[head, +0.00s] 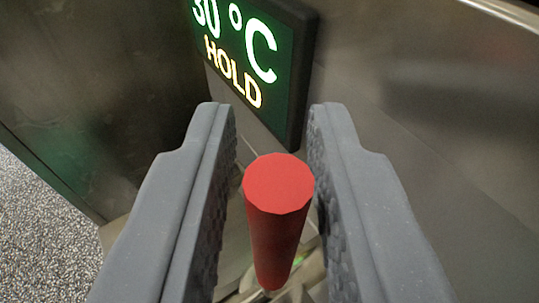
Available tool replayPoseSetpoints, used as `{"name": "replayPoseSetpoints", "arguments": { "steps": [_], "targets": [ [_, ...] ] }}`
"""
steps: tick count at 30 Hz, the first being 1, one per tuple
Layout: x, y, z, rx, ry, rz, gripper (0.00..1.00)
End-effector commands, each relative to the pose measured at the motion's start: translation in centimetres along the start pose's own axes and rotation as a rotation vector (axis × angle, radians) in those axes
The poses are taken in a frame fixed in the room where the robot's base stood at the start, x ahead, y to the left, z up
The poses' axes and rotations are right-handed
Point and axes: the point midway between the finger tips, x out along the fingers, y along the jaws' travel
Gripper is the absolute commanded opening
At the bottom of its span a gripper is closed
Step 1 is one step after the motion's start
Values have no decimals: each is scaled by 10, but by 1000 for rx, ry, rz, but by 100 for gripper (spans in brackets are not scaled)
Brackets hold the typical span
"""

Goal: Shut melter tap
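The melter tap's handle (276,215) is a red rod with a flat faceted end, seen nearly end-on in the lower middle of the head view. My gripper (270,118) has its two grey textured fingers apart, one on each side of the red handle. A gap shows between the handle and the left finger. On the right the handle's edge is close to the finger, and I cannot tell if they touch. The tap's body below the handle is mostly hidden; only some blurred pale metal shows there.
A green display (240,50) in a dark frame, reading "30 °C HOLD", is mounted on the metal wall just beyond my fingertips. A brushed steel surface (450,130) curves along the right. Speckled floor (45,240) shows at the lower left.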

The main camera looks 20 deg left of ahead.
Motion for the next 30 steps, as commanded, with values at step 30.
{"name": "replayPoseSetpoints", "arguments": {
  "steps": [30],
  "targets": [
    [-128, 0, 1, -1, 0, 0, 21]
  ]
}}
